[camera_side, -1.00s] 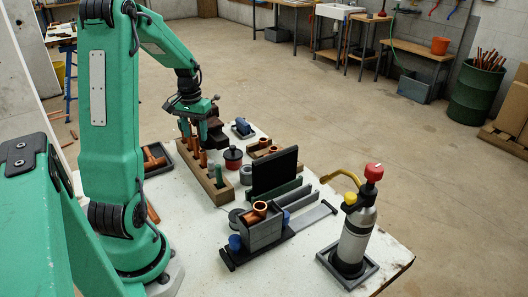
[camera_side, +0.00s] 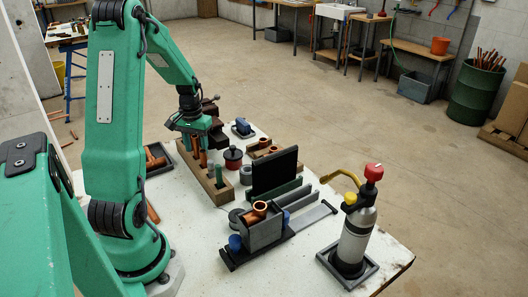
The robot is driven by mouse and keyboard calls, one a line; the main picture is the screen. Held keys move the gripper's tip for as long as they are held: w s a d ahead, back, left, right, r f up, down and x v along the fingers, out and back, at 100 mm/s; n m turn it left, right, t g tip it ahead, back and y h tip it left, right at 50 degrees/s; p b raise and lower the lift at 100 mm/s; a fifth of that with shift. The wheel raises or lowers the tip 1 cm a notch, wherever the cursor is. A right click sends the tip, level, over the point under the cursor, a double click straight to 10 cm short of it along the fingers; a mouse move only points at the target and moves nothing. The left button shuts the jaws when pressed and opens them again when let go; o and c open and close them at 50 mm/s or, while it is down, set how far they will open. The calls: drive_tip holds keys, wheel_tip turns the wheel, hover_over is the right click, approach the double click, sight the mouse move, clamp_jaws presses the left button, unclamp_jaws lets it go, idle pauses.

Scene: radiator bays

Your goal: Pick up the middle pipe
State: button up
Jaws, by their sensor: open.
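Copper pipes (camera_side: 203,158) stand upright in a row in a wooden rack (camera_side: 222,195) on the white bench, beside a green rod (camera_side: 219,174). I cannot tell for sure which of them is the middle pipe, as the far end of the row is partly hidden. My gripper (camera_side: 195,145) points down over the far part of the row. It is open, with its fingers low around or beside the pipe tops. I cannot tell if they touch any pipe.
A dark tray with copper pieces (camera_side: 155,158) lies left of the rack. A gas torch (camera_side: 356,228) stands at the front right. A dark vise (camera_side: 212,115) is behind my gripper.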

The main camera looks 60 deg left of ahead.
clamp_jaws()
drive_tip(key=shift+r, duration=0.1)
drive_tip(key=shift+r, duration=4.95)
drive_tip(key=shift+w, duration=0.1)
drive_tip(key=w+d+m, duration=0.6)
drive_tip(key=w+d, duration=0.4)
drive_tip(key=d, duration=0.4)
drive_tip(key=shift+w+f, duration=0.15)
